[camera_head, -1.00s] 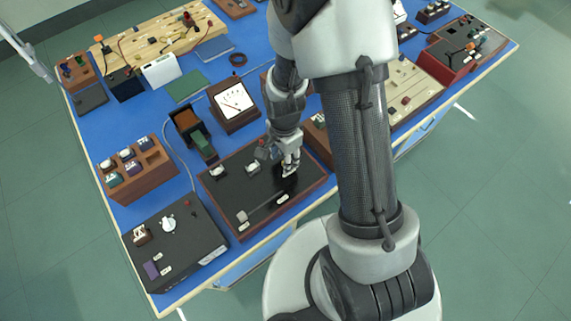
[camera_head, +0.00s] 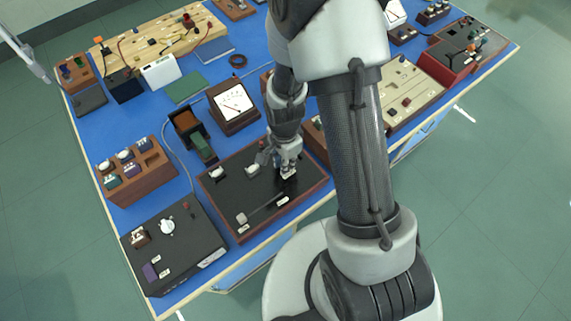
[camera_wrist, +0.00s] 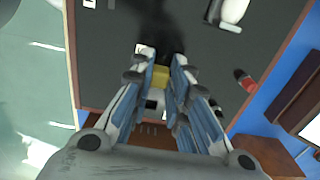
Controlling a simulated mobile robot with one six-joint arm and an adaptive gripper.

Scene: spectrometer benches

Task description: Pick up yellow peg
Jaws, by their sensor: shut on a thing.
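The yellow peg (camera_wrist: 160,76) shows in the wrist view between the fingertips of my gripper (camera_wrist: 162,72). My gripper is shut on it, with a finger on each side. In the head view my gripper (camera_head: 287,172) is low over the right part of the black panel (camera_head: 235,190) with the wooden rim. The peg is hidden by my fingers there. I cannot tell whether its lower end is still in the panel.
White-topped parts and a grey block (camera_head: 241,219) stand on the black panel. A meter (camera_head: 232,102) stands behind it and a wooden rack (camera_head: 140,172) to the left. A dark box with a white knob (camera_head: 167,227) is at the front left.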

